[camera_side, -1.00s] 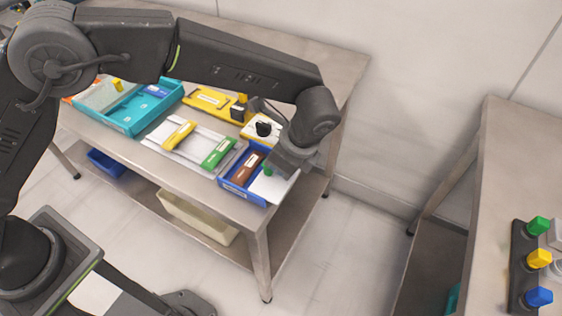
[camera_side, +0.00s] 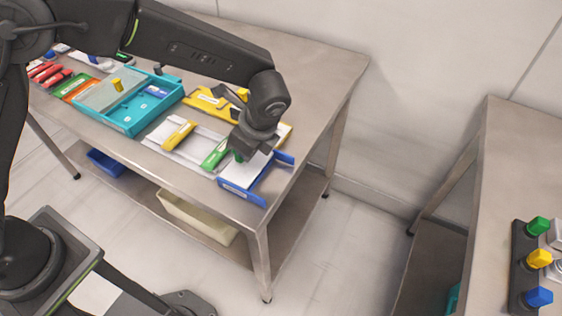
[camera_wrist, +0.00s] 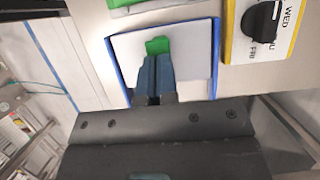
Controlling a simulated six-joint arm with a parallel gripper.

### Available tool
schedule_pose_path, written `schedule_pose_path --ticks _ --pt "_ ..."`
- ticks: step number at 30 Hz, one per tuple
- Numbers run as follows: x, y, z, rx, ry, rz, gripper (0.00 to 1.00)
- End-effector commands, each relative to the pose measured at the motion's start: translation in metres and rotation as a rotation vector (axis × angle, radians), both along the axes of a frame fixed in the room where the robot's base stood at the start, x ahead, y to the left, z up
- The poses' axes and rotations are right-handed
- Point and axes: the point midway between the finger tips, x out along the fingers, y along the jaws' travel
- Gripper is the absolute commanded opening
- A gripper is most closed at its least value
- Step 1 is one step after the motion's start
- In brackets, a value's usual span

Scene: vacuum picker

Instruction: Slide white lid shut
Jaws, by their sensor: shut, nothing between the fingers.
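The white lid (camera_side: 241,174) lies over the left part of a blue box (camera_side: 262,191) near the table's front right corner. A strip of the box shows to the right of the lid. In the wrist view the white lid (camera_wrist: 192,48) fills most of the space inside the blue rim (camera_wrist: 215,62). The lid's green knob (camera_wrist: 157,46) stands on it. My gripper (camera_wrist: 158,62) is shut with nothing between its fingers, its tips right beside the knob; I cannot tell whether they touch. In the side view my gripper partly hides the knob and the lid's back edge.
A green labelled block (camera_side: 215,154) and a yellow one (camera_side: 179,135) lie on a pale tray left of the box. A yellow-edged panel with a black dial (camera_wrist: 262,22) stands close beside the box. A teal tray (camera_side: 130,123) is farther left. The table's right end is clear.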

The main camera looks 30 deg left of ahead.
Motion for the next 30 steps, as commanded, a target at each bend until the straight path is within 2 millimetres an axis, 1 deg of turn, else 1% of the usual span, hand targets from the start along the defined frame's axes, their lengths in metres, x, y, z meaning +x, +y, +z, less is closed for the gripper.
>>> schedule_pose_path --ticks 5,8,11,14,15,21,25,30 --pt "-0.002 -0.001 -0.002 0.002 0.006 0.0 0.0" --pt "-0.001 -0.008 -0.002 0.001 0.006 -0.001 0.0" --pt "-0.002 -0.022 -0.002 0.001 0.005 -0.004 0.0" --pt "-0.001 -0.043 -0.002 0.001 0.004 -0.004 0.0" --pt "0.0 -0.046 0.008 -0.002 -0.001 -0.001 0.0" --pt "0.0 -0.062 0.052 -0.003 -0.001 -0.002 0.0" --pt "0.0 -0.07 0.073 -0.002 -0.002 -0.001 0.0" --pt "0.0 -0.076 0.089 0.0 0.0 -0.001 0.0"
